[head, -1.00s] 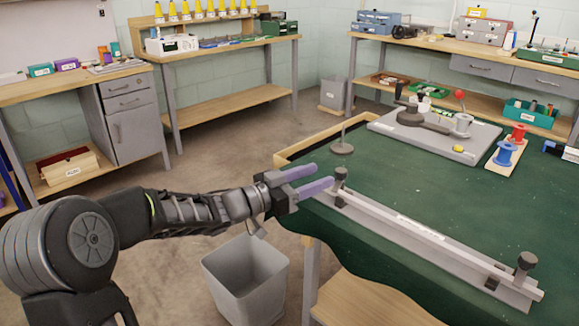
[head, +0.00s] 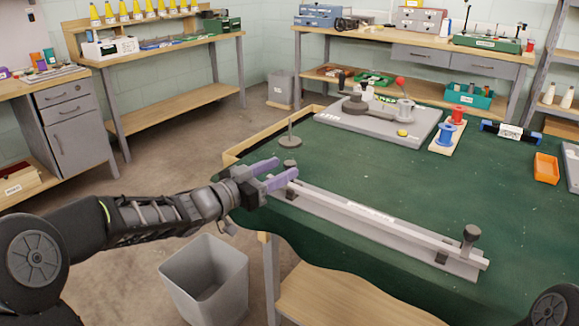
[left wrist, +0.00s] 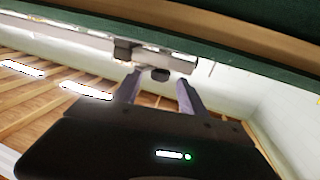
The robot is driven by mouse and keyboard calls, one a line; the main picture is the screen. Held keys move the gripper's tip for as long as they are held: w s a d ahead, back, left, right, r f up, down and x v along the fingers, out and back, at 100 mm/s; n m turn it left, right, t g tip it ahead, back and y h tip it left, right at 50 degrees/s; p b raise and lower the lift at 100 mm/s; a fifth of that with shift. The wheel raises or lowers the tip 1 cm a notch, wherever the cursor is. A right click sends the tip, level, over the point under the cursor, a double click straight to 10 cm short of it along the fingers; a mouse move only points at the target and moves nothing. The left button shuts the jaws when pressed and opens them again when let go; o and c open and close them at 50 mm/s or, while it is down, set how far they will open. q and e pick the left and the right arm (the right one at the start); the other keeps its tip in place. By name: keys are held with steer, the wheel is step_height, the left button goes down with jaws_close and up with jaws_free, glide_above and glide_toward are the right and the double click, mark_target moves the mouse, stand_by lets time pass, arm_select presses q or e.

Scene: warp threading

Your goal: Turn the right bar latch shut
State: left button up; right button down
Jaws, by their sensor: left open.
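The long grey bar (head: 350,213) lies along the near edge of the green table. The right bar latch (head: 471,236), a dark knob on a post, stands at its right end. A similar left latch (head: 292,187) stands at the far left end, partly hidden by a finger. My left gripper (head: 287,167) is open, its two purple fingers at the left latch; I cannot tell whether they touch it. My right gripper is out of view.
A thin rod on a round base (head: 289,142) stands behind the left latch. A grey plate with a crank (head: 375,125), blue and red spools (head: 445,133) and an orange tray (head: 546,168) sit farther back. The table middle is clear. A grey bin (head: 205,278) stands below.

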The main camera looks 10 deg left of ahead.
mark_target(285, 166)
arm_select(q)
steer(key=shift+x, duration=1.9)
jaws_close()
